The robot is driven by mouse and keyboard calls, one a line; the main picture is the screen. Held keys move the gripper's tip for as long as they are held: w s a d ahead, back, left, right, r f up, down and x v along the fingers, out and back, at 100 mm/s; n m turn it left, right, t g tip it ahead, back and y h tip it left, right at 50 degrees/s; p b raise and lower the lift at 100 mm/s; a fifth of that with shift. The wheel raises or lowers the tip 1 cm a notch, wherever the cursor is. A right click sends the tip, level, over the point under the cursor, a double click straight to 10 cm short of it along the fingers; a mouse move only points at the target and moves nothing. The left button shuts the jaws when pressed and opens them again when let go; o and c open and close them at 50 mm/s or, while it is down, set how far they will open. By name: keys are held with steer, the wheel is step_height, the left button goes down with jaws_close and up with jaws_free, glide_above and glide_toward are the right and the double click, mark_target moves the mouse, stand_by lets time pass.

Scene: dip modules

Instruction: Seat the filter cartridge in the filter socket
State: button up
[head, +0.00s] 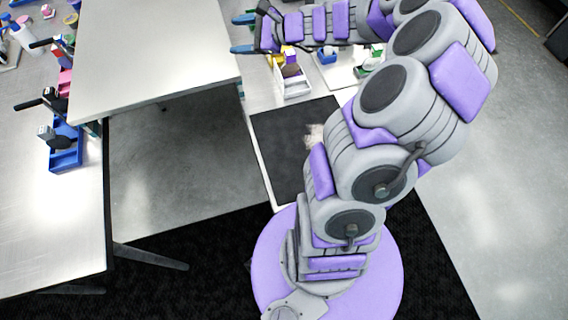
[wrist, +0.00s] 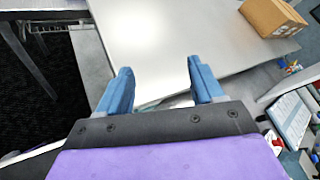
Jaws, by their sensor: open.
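My gripper (head: 243,34) is at the top middle of the head view, near the right edge of the bare white tabletop. In the wrist view its two blue fingers (wrist: 160,90) are spread apart with nothing between them, over the edge of a pale table (wrist: 160,35). I cannot pick out the filter cartridge or the filter socket with certainty in either view. Small coloured parts to the right of the gripper are too small to identify.
A blue bin (head: 66,158) with dark parts sits on the left bench. A white-and-yellow bin (head: 294,84) and a blue part (head: 326,56) lie right of the gripper. A cardboard box (wrist: 272,17) is on the table in the wrist view. The white tabletop (head: 160,50) is clear.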

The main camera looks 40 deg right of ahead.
steer(key=s+a+r+n+g+y, duration=0.2)
steer(key=s+a+n+g, duration=0.3)
steer(key=a, duration=0.8)
steer(key=s+a+n+g+h, duration=0.1)
steer(key=s+a+n+g, duration=0.3)
steer(key=s+a+n, duration=0.6)
steer(key=s+d+f+n+g+h, duration=0.1)
steer(key=s+d+n+g+h, duration=0.1)
steer(key=s, duration=0.9)
steer(key=s+d+f+n+g+h, duration=0.2)
steer(key=s+d+n+h, duration=0.3)
steer(key=s, duration=0.7)
steer(key=shift+d+h, duration=1.1)
steer(key=shift+d, duration=0.05)
steer(key=shift+a, duration=0.1)
